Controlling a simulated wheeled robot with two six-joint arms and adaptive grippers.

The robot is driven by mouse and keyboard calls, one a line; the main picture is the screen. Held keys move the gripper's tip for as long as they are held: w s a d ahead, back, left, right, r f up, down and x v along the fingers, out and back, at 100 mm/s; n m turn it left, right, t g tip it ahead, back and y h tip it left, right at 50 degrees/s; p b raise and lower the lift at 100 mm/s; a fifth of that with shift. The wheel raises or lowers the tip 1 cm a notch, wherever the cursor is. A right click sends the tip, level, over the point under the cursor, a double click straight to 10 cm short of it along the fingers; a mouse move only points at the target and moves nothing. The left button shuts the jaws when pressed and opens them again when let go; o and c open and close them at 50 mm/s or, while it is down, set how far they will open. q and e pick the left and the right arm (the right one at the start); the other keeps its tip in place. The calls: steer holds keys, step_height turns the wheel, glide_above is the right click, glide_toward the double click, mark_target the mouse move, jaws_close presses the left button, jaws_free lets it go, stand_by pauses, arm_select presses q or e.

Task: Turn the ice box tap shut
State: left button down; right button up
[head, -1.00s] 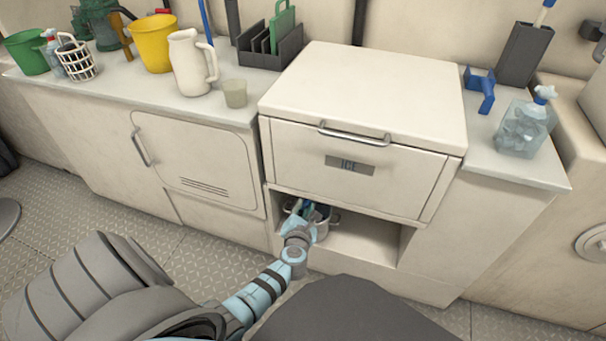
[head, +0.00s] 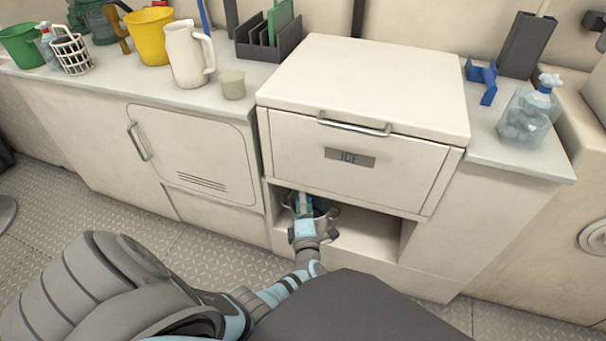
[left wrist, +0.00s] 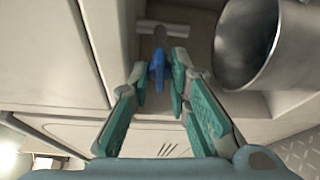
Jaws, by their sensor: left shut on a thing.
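The white ice box (head: 300,160), labelled ICE, stands among the counters with an open recess below its front. My left gripper (head: 305,205) reaches into that recess; the tap is mostly hidden behind it in the head view. In the left wrist view, the blue tap handle (left wrist: 157,68) sits between the teal fingertips of my left gripper (left wrist: 160,76), which is shut on it. A pale grey pipe-like spout or stem (left wrist: 160,30) shows beyond the handle. My right gripper is in neither view.
A metal pot (left wrist: 247,45) stands close beside my left gripper in the recess; it also shows in the head view (head: 323,222). The recess floor to its right (head: 370,238) is clear. A white jug (head: 186,57) and a yellow bucket (head: 150,40) stand on the left counter.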

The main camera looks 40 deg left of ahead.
arm_select(q)
steer(key=shift+m+y, duration=0.3)
steer(key=shift+m, duration=0.3)
steer(key=c, duration=1.5)
jaws_free()
